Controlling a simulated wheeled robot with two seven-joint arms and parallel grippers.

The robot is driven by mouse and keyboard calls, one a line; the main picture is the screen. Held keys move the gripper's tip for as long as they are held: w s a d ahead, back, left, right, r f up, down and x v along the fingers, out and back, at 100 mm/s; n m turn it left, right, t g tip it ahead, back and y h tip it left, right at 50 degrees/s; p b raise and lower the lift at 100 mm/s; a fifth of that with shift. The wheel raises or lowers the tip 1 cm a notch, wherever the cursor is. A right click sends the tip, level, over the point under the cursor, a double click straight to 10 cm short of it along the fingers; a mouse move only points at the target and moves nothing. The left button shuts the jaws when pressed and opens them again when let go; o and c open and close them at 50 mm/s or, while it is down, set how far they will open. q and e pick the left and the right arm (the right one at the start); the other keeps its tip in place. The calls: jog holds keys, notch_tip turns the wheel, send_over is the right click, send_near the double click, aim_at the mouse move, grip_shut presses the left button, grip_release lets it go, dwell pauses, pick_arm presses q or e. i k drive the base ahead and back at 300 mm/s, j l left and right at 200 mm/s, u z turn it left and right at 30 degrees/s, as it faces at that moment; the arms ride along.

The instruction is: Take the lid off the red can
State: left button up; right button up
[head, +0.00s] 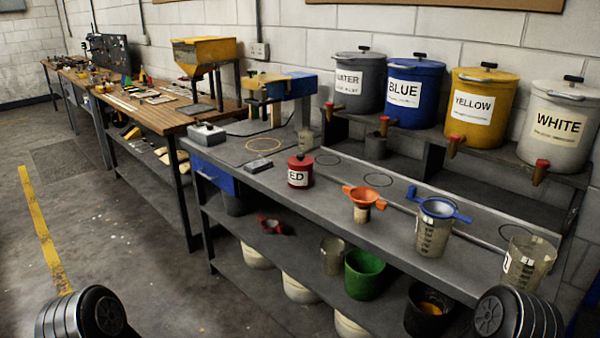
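The red can (299,173) stands upright on the grey bench (262,181), left of the orange funnel. Its white label shows the letters "ED". Its lid (300,159), with a small dark knob on top, sits on the can. Rounded black parts of my own arms show at the bottom left and bottom right corners, well apart from the can. Neither of my grippers is in view.
An orange funnel (370,196) and a blue strainer (437,209) on a clear cup (432,238) stand right of the can. Labelled tanks, including a blue one (413,92), stand on a raised shelf behind. The bench in front of the can is clear.

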aim_at(299, 159)
jog(key=u, duration=1.35)
jog(key=i+l, duration=0.55)
jog(key=l, duration=0.15)
jog(key=i+l, duration=0.55)
jog(key=l, duration=0.15)
